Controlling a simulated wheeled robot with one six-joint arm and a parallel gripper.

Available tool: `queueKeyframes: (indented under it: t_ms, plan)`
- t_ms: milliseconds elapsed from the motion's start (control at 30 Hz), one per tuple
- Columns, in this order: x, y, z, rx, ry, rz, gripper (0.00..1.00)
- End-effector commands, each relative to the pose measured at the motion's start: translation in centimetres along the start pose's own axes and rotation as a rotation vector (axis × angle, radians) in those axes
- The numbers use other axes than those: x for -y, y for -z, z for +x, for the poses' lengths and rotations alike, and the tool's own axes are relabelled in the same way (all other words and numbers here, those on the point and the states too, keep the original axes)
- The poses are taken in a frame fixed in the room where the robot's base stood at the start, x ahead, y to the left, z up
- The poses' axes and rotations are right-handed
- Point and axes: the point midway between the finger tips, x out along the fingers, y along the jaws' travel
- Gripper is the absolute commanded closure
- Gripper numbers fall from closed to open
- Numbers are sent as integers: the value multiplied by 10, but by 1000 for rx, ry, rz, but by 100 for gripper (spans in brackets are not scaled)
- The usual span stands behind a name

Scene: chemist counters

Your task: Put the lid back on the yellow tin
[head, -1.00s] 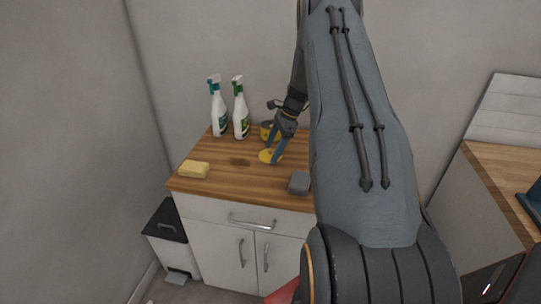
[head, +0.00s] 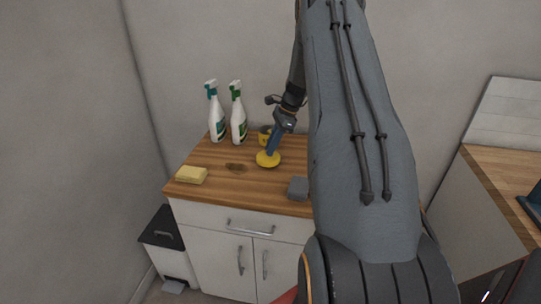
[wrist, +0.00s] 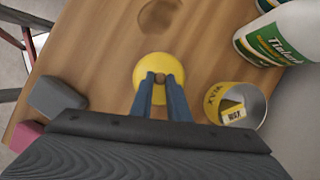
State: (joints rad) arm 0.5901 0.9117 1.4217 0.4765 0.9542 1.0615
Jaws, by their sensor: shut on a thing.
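The yellow lid (head: 268,159) is a round disc on the wooden counter, with a small knob at its middle. My gripper (wrist: 160,78) is shut on the lid's knob in the wrist view; in the head view my gripper (head: 270,150) points down onto the lid. I cannot tell whether the lid touches the counter. The yellow tin (wrist: 236,104), marked WAX, stands open to the right of the lid in the wrist view, with a yellow labelled thing inside. In the head view the tin (head: 264,137) is behind my gripper and partly hidden.
Two spray bottles (head: 216,115) (head: 238,117) stand at the back, close to the tin. A yellow sponge (head: 191,175) lies at the left front. A grey block (head: 298,188) is at the front right. A dark stain (head: 236,167) marks the wooden counter (head: 222,185).

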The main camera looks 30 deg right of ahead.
Motion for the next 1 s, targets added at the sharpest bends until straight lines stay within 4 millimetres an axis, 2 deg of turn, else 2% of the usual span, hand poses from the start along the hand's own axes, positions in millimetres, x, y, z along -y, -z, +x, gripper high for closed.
queueKeyframes:
  t_ms: [200, 367, 467, 1000]
  plan:
    - [2, -16, -38, -1, 6, -1, 100]
    - [4, -22, -56, -1, 12, 14, 100]
    - [12, -23, -63, 0, 36, 73, 100]
    - [104, -17, -97, 4, 320, 754, 100]
